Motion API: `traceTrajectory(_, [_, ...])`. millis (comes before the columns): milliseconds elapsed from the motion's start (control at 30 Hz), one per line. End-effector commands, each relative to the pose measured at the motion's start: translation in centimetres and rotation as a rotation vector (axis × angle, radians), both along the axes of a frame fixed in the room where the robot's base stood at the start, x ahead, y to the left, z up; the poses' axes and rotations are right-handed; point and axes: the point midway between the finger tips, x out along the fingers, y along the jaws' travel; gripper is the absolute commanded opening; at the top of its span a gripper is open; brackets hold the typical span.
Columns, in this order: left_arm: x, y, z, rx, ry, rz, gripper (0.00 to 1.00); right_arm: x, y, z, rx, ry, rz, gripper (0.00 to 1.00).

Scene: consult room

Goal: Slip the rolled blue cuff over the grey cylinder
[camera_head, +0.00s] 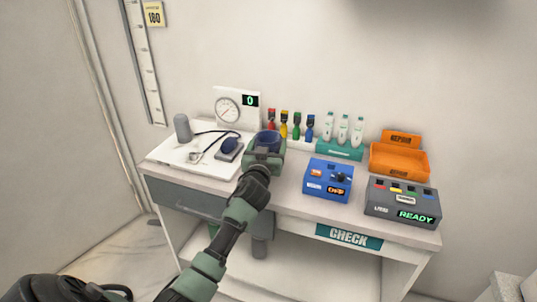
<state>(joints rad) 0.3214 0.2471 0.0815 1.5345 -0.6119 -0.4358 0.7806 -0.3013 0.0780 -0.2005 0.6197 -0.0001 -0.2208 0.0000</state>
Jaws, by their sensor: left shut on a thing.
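The grey cylinder (183,128) stands upright on a white board (163,153) at the left end of the desk. My left gripper (266,150) is shut on the rolled blue cuff (268,136), a dark blue ring whose open top faces up. The gripper and cuff are well to the right of the cylinder and apart from it. The gripper hides the lower part of the cuff, so I cannot tell whether it touches the desk. My right gripper is not in view.
A dial gauge (228,110) stands behind. Coloured clips (284,122), white bottles (343,130), a blue box (328,180), an orange tray (398,160) and a grey READY box (400,202) fill the right.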

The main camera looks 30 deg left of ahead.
Motion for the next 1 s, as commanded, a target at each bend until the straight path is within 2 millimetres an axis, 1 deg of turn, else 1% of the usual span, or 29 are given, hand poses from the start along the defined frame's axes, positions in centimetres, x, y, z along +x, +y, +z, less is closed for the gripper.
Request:
traceTrajectory(33, [0.0, 0.1, 2.1, 0.005, -0.009, -0.001, 0.33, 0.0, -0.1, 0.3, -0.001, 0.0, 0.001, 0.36])
traceTrajectory(100, [0.0, 0.0, 4.2, 0.004, -0.008, -0.001, 0.33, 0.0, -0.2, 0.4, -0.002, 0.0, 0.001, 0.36])
traceTrajectory(300, [0.0, 0.0, 9.5, 0.003, -0.006, -0.001, 0.33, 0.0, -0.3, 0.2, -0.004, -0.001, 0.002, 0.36])
traceTrajectory(400, [0.0, 0.0, 11.5, 0.002, -0.006, -0.001, 0.33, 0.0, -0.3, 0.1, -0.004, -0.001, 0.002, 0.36])
traceTrajectory(500, [0.0, 0.0, 12.8, 0.002, -0.004, 0.0, 0.33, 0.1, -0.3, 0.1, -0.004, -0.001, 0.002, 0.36])
traceTrajectory(600, [0.0, 0.0, 13.8, 0.001, -0.002, 0.0, 0.33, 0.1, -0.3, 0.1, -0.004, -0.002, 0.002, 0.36])
traceTrajectory(1000, [0.0, 0.0, 16.2, 0.0, -0.001, -0.001, 0.33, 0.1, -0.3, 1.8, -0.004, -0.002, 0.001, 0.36])
